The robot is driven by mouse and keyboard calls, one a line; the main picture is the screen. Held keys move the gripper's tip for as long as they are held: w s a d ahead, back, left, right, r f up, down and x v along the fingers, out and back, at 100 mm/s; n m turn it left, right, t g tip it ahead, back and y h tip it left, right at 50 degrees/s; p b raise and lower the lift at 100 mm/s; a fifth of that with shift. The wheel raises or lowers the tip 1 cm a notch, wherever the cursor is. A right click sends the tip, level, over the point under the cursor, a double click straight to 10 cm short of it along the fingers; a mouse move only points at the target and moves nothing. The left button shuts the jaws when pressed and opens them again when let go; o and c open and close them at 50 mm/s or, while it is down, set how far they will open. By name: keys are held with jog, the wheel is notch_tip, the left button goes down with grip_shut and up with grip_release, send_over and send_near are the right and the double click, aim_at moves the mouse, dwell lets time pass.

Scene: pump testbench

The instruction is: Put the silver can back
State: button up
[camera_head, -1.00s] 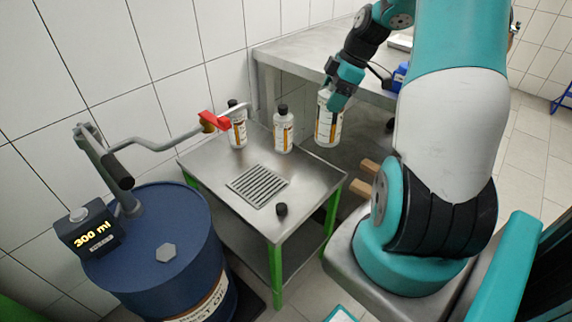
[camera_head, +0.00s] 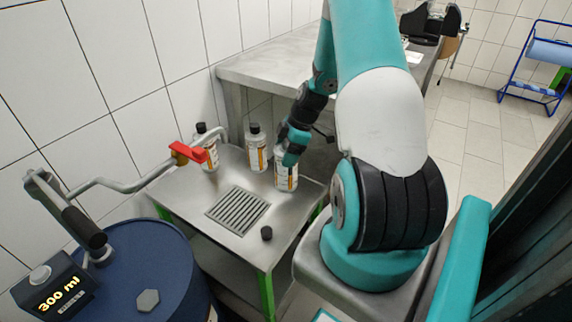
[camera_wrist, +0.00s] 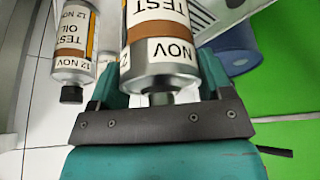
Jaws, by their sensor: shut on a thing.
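A silver can (camera_head: 286,180) with a white and orange label is in my gripper (camera_head: 291,150), over the right side of the small steel table (camera_head: 212,185). In the wrist view the held can (camera_wrist: 160,55) sits between both fingers, its "TEST" label upside down and its bare neck towards me. The gripper is shut on it. I cannot tell whether its base touches the table. Two similar black-capped cans stand there: one (camera_head: 257,152) just behind and left of the held can, another (camera_head: 207,150) under the spout. A capped can also shows in the wrist view (camera_wrist: 74,50).
A loose black cap (camera_head: 266,233) lies near the table's front, right of the drain grate (camera_head: 238,211). A blue barrel (camera_head: 160,265) with a red-handled tap (camera_head: 188,152) and a "300 ml" display (camera_head: 58,292) stands left. A larger steel bench (camera_head: 255,68) is behind.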

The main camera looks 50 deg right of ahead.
jog(key=shift+f, duration=2.55)
jog(key=o, duration=1.6)
